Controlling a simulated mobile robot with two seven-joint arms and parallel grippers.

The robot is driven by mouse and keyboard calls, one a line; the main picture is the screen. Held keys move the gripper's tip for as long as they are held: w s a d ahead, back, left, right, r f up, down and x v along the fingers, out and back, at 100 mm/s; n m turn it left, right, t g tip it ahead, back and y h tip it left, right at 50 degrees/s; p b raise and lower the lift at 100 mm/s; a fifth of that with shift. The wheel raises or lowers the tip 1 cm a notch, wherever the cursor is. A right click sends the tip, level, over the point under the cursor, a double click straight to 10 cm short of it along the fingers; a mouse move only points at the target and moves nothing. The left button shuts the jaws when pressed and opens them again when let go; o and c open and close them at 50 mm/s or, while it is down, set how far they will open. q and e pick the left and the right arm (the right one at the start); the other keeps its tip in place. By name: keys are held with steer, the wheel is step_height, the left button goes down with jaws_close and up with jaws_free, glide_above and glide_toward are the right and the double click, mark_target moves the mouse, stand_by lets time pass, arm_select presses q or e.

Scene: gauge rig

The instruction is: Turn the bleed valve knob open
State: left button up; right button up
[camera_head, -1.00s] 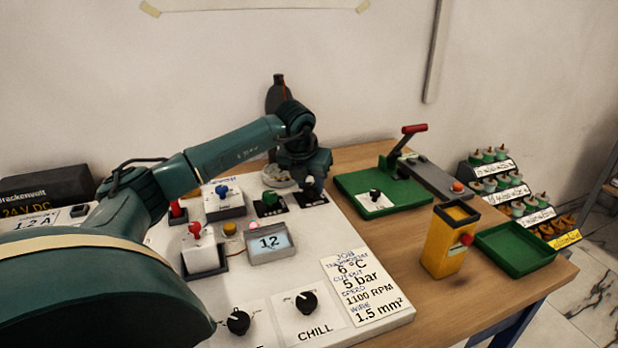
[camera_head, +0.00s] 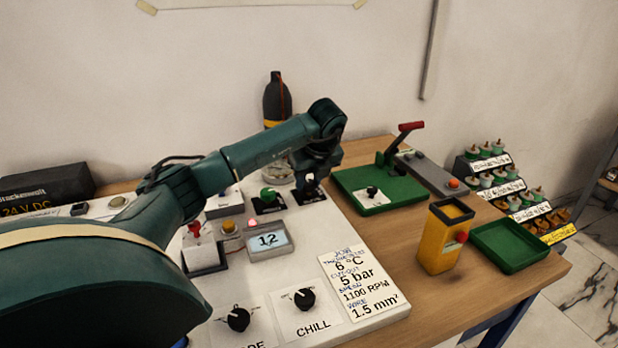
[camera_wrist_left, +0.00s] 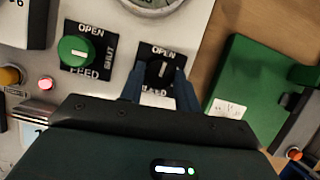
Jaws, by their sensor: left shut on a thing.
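The bleed valve knob (camera_wrist_left: 160,72) is black with a white pointer line, on a black plate marked OPEN at its top. In the left wrist view the pointer stands about upright, toward OPEN. The word at the plate's lower edge is partly covered by my gripper. My left gripper (camera_wrist_left: 161,84) is shut on the knob, one finger on each side. In the head view my left gripper (camera_head: 309,183) is at the bleed plate (camera_head: 312,197), and hides much of the knob. My right gripper is in neither view.
The green feed knob (camera_wrist_left: 77,50) sits close to the left, with a dial gauge (camera_head: 279,174) behind. A display reading 12 (camera_head: 268,241) and a red light (camera_wrist_left: 46,84) are nearby. A green press base (camera_head: 352,203) stands to the right.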

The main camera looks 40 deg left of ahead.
arm_select(q)
steer(key=shift+n, duration=0.6)
steer(key=o, duration=1)
steer(key=shift+c, duration=0.2)
steer(key=p+v, duration=0.1)
steer(key=v, duration=1.2)
steer(key=shift+w, duration=0.3)
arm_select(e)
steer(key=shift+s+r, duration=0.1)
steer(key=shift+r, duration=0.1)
arm_select(q)
steer(key=shift+d, duration=0.1)
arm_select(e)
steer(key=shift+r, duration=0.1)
